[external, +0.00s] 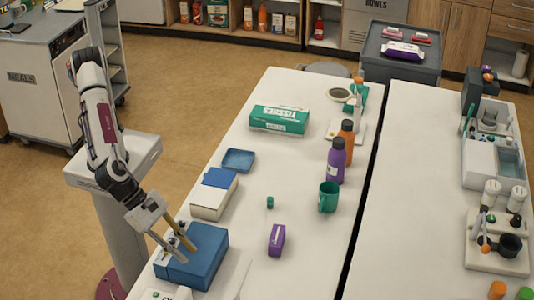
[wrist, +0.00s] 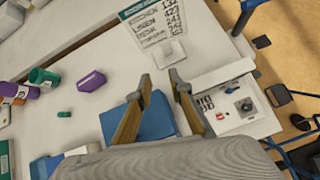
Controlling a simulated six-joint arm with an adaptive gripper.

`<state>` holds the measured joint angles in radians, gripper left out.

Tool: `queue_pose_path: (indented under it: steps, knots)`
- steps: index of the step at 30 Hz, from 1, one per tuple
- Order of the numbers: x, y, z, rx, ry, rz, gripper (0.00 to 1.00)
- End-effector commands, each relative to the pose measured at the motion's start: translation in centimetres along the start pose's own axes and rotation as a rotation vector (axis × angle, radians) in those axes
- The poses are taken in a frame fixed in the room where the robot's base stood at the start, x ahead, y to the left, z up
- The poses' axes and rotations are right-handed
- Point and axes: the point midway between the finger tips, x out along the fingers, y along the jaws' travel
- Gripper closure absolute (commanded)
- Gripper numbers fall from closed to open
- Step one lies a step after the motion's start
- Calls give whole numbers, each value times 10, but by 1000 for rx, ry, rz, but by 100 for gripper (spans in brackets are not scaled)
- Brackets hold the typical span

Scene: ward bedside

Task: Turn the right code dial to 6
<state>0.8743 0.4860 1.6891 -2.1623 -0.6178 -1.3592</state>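A blue box (external: 207,254) stands at the near left corner of the white table in the external view. My gripper (external: 189,256) reaches down over its left part with its two fingers apart. In the wrist view my gripper (wrist: 160,76) has a clear gap between its fingertips, with the blue surface (wrist: 155,118) of the box showing between and below them. Nothing is held. A white panel (wrist: 238,118) right of the fingers bears dark square markings, a blue knob (wrist: 228,89) and a dark round part. I cannot make out which part is the right code dial or its number.
A sign with printed names and numbers (wrist: 160,22) stands beyond the fingertips. A white box with a blue top (external: 214,197), a purple box (external: 277,239), a green mug (external: 328,197) and bottles stand on the table. The table's middle is mostly clear.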

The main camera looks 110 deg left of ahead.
Motion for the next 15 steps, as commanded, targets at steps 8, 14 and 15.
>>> queue_pose_path:
  steps: [8, 14, 15]
  knots:
    - [-6, -10, 18, 215, -84, -74, 79]
    - [-13, -17, 27, 369, -142, -121, 79]
    - [-14, -19, 29, 400, -155, -131, 79]
